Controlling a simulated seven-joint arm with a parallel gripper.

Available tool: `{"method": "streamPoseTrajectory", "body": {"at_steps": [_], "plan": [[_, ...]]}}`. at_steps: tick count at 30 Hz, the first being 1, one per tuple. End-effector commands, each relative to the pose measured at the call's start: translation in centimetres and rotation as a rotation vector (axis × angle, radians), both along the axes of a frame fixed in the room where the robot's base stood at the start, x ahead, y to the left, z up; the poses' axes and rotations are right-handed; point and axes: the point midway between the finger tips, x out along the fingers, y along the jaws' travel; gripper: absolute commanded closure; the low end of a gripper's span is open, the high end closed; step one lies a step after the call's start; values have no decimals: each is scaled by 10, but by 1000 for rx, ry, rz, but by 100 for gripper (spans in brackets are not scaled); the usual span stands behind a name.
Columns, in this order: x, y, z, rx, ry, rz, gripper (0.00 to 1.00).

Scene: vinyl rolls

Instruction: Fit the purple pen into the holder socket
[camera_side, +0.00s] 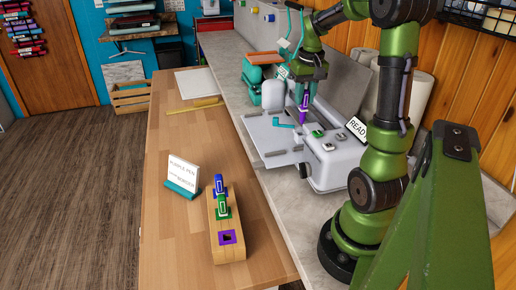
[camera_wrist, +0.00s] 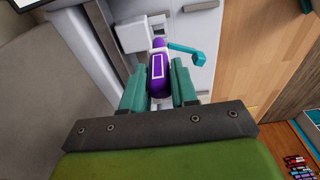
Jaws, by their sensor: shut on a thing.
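The purple pen (camera_side: 304,103) is held upright in my gripper (camera_side: 305,84), above the grey-white machine (camera_side: 333,157). In the wrist view the purple pen (camera_wrist: 158,68) sits between the teal fingers of my gripper (camera_wrist: 160,88), which are shut on it. The wooden holder (camera_side: 227,243) stands on the wooden table, well to the left of and nearer than my gripper. Its front socket has a purple rim (camera_side: 228,237) and a dark, empty opening. A blue pen (camera_side: 220,186) and a green pen (camera_side: 222,205) stand in the holder behind that socket. The pen's lower tip is hard to make out.
A white sign on a teal base (camera_side: 182,176) stands left of the holder. A teal lever (camera_side: 283,122) lies close to the pen on the machine. A yellow ruler (camera_side: 195,105) and a white sheet (camera_side: 194,82) lie farther back. The table between ruler and holder is mostly clear.

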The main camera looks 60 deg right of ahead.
Motion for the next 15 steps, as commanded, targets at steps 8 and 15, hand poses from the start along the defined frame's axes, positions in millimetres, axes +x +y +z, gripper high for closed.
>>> {"method": "streamPoseTrajectory", "body": {"at_steps": [8,15], "plan": [[0,0,-17,1,1,1,100],[0,0,-25,1,1,0,100]]}}
